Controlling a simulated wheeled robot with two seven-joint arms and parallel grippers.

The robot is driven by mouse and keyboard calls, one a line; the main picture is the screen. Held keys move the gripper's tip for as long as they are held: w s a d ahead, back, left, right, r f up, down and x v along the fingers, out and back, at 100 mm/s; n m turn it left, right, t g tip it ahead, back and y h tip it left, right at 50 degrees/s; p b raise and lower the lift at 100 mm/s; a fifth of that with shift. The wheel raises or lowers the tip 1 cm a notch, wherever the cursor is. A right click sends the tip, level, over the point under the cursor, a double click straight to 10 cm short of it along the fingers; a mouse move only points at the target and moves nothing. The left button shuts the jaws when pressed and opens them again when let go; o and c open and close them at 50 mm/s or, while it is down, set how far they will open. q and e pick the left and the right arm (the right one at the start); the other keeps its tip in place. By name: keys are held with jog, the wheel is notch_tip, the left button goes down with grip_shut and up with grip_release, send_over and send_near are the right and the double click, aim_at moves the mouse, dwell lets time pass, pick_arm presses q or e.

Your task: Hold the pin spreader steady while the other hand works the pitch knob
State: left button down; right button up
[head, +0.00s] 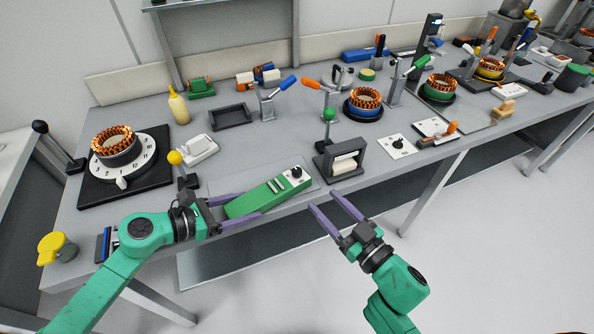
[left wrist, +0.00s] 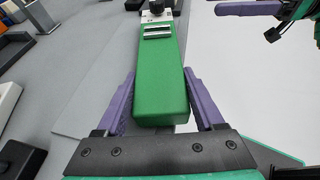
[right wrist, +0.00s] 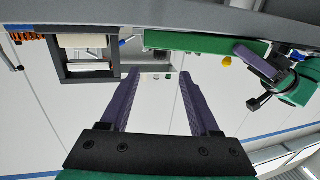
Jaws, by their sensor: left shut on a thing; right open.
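The pin spreader (head: 258,198) is a long green block with two metal pins and a white end plate carrying a black pitch knob (head: 296,172). It lies along the front edge of the bench. My left gripper (head: 240,207) is shut on the green body near its left end, one purple finger on each side. In the left wrist view the body (left wrist: 160,85) runs away between the fingers, with the knob (left wrist: 156,7) at its far end. My right gripper (head: 328,203) is open and empty in front of the bench edge, to the right of and apart from the knob.
A dark frame with a pale block inside (head: 342,160) stands right of the knob. A yellow-knobbed lever (head: 175,158) stands behind my left gripper. A numbered dial with a copper-wound stator (head: 115,147) sits at left.

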aim_at(300, 175)
jog(key=x, duration=1.2)
jog(key=shift+r, duration=0.2)
grip_shut()
